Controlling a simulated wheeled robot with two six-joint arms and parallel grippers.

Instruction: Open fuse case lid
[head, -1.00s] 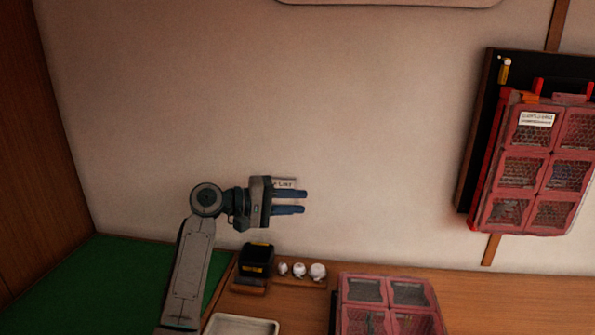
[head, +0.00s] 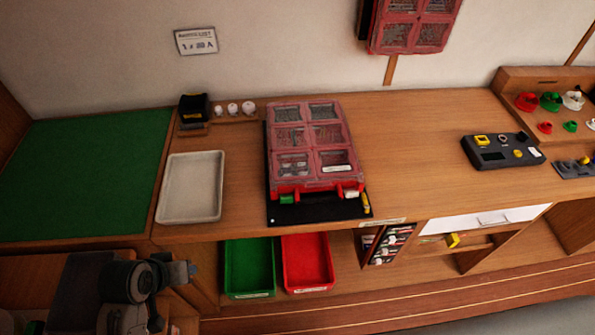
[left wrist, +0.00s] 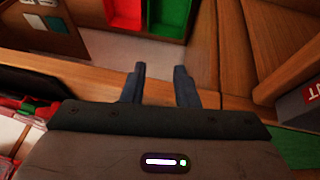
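The red fuse case (head: 307,142) with a clear windowed lid lies on a black mat (head: 310,210) on the bench. Its lid looks shut. Its front edge has a green piece (head: 287,199) at left and a pale piece at right; a yellow item (head: 365,202) is at the mat's right edge. My left gripper (head: 191,270) is low at the left, in front of the bench and apart from the case. In the left wrist view its two fingers (left wrist: 160,74) are spread with nothing between them. My right gripper is not in view.
A second red case (head: 415,28) hangs on the wall. A white tray (head: 190,188) lies left of the fuse case. Green (head: 249,266) and red (head: 307,262) bins sit below the bench. A dark device (head: 502,151) stands right; the bench between is clear.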

